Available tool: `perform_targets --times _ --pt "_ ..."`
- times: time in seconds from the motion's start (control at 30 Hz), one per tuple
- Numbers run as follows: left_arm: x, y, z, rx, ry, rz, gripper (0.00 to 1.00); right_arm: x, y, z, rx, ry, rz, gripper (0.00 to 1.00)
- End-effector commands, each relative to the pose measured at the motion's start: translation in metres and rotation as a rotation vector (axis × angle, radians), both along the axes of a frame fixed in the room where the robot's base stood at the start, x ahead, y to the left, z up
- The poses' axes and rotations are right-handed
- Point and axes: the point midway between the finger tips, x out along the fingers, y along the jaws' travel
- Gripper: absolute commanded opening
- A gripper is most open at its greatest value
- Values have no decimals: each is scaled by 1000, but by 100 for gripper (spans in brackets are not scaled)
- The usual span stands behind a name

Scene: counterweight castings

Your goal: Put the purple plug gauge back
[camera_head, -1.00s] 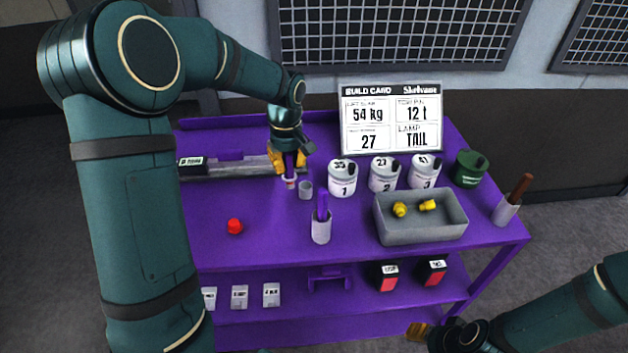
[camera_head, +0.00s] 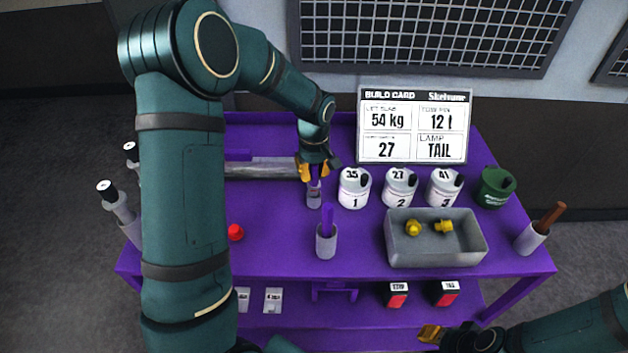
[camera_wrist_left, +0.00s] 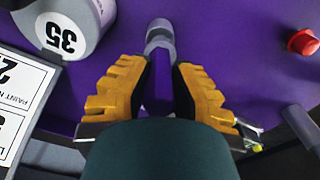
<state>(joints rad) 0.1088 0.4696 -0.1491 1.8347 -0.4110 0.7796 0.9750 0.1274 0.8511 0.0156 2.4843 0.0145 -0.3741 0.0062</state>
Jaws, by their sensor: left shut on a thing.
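My left gripper (camera_head: 314,174) is shut on the purple plug gauge, whose purple handle (camera_wrist_left: 161,78) shows between the orange fingers in the left wrist view.
White can 1 (camera_head: 354,190) is close on the right; a grey bin (camera_head: 437,256) holds yellow pieces. A red knob (camera_head: 235,232) lies left. A grey rail (camera_head: 265,168) lies behind.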

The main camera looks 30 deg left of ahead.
Motion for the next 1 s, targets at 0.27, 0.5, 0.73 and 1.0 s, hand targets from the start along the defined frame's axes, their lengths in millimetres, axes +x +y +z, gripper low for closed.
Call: perform_targets --times 0.27,0.5,0.73,1.0 --pt "0 0 -30 -1 1 0 0 -1 0 -3 0 2 2 47" --pt "0 0 -30 0 0 -1 0 -1 0 -4 0 3 2 47" --pt "0 0 -34 0 1 0 43 -3 0 -7 2 6 4 47" --pt "0 0 -34 0 1 0 44 -3 1 -7 2 6 4 47"
